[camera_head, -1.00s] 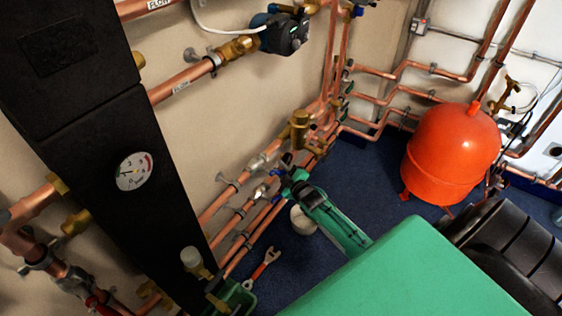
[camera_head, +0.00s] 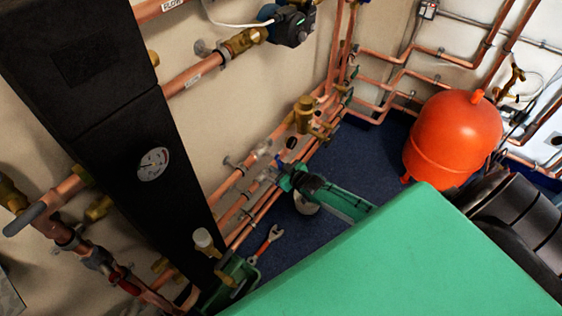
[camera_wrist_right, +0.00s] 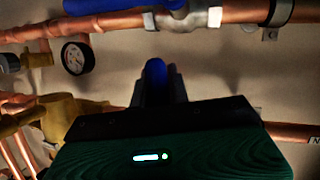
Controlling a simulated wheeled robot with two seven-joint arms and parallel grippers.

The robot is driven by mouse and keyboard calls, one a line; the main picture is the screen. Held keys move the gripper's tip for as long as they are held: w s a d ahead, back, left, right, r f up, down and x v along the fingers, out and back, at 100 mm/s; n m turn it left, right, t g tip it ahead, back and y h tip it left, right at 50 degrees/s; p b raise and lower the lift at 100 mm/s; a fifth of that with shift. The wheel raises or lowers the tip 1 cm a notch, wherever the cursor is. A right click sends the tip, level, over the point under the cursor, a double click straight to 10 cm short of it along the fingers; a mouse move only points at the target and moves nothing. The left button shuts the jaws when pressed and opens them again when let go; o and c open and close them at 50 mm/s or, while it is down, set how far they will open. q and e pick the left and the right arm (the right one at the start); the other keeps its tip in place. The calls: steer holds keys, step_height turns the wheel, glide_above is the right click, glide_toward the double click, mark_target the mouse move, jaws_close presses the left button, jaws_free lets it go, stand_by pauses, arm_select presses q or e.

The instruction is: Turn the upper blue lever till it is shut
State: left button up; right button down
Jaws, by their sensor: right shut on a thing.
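My right gripper (camera_head: 285,178) is at the copper pipes along the wall in the head view. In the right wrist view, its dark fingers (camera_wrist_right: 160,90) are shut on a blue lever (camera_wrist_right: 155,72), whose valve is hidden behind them. Another blue lever (camera_wrist_right: 110,6) lies along the top edge there, by a silver valve body (camera_wrist_right: 188,18) on a copper pipe. I cannot tell which of the two levers is held. My left gripper is not in view.
A red-orange tank (camera_head: 452,138) stands on the blue floor at right. A brass fitting (camera_head: 304,114) stands out from the pipes. A red wrench (camera_head: 266,243) lies low near a green box (camera_head: 238,272). A gauge (camera_wrist_right: 77,58) is at left in the wrist view.

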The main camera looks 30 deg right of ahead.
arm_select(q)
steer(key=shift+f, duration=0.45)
arm_select(e)
steer(key=shift+s+a+f+m+y, duration=0.15)
steer(key=shift+s+a+m+y, duration=0.2)
steer(key=shift+a+m, duration=0.35)
steer(key=shift+a+g, duration=0.1)
steer(key=shift+g, duration=0.2)
steer(key=c, duration=1.3)
jaws_free()
steer(key=shift+c, duration=0.2)
